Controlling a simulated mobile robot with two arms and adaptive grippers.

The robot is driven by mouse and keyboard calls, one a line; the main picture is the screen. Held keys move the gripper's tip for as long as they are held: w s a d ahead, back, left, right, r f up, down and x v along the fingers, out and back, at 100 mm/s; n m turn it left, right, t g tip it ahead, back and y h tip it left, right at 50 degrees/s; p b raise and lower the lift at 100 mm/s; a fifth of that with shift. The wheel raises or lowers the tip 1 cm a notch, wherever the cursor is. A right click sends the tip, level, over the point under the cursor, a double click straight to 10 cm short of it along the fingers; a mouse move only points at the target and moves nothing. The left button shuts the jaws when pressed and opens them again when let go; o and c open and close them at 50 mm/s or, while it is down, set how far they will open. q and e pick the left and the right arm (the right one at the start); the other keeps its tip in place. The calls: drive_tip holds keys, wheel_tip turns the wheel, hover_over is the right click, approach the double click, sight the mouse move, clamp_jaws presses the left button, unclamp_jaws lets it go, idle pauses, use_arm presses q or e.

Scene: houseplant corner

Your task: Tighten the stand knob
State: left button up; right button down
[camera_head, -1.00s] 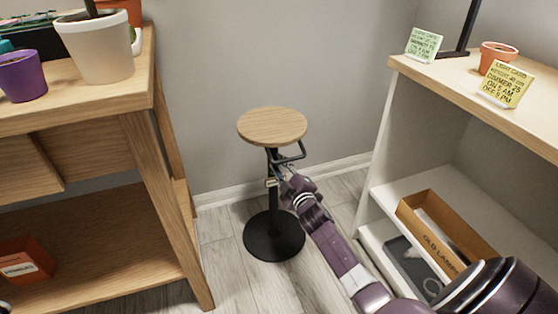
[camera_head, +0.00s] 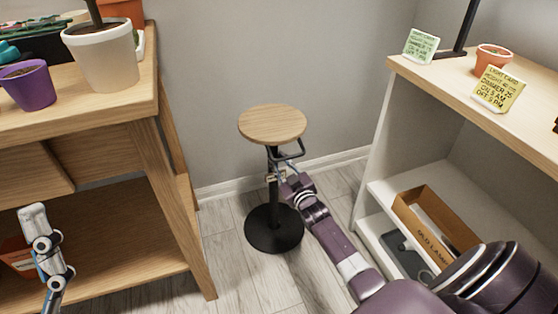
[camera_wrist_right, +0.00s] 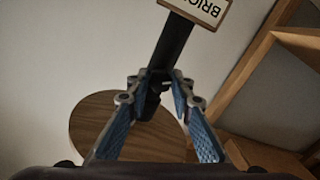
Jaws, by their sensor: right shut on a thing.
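The stand (camera_head: 273,200) has a round wooden top (camera_head: 273,124), a black post and a round black base (camera_head: 274,230) on the floor. My right gripper (camera_head: 279,172) is at the post just below the top. In the right wrist view the blue-padded fingers of this gripper (camera_wrist_right: 157,82) close in from both sides on the dark knob (camera_wrist_right: 153,100) at the post. The knob is mostly hidden by my gripper in the head view. My left gripper (camera_head: 40,228) shows at the lower left, away from the stand; its jaw opening is unclear.
A wooden bench (camera_head: 150,165) with a white pot (camera_head: 100,58) and a purple pot (camera_head: 30,86) stands left. A shelf unit (camera_head: 395,140) with cards and a cardboard box (camera_head: 428,228) stands right. A lettered label (camera_wrist_right: 202,8) is on the post. Floor is open between the furniture.

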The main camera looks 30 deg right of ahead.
drive_tip(key=shift+f, duration=0.1)
idle(0.3)
drive_tip(key=c, duration=1.7)
unclamp_jaws()
drive_tip(key=shift+s, duration=0.1)
drive_tip(key=s, duration=0.4)
drive_tip(key=s+a, duration=0.1)
drive_tip(key=s, duration=0.2)
drive_tip(key=s+a, duration=0.1)
drive_tip(key=s, duration=0.3)
drive_tip(key=shift+s+a+r, duration=0.1)
drive_tip(key=shift+s+r, duration=0.1)
drive_tip(key=shift+s, duration=0.15)
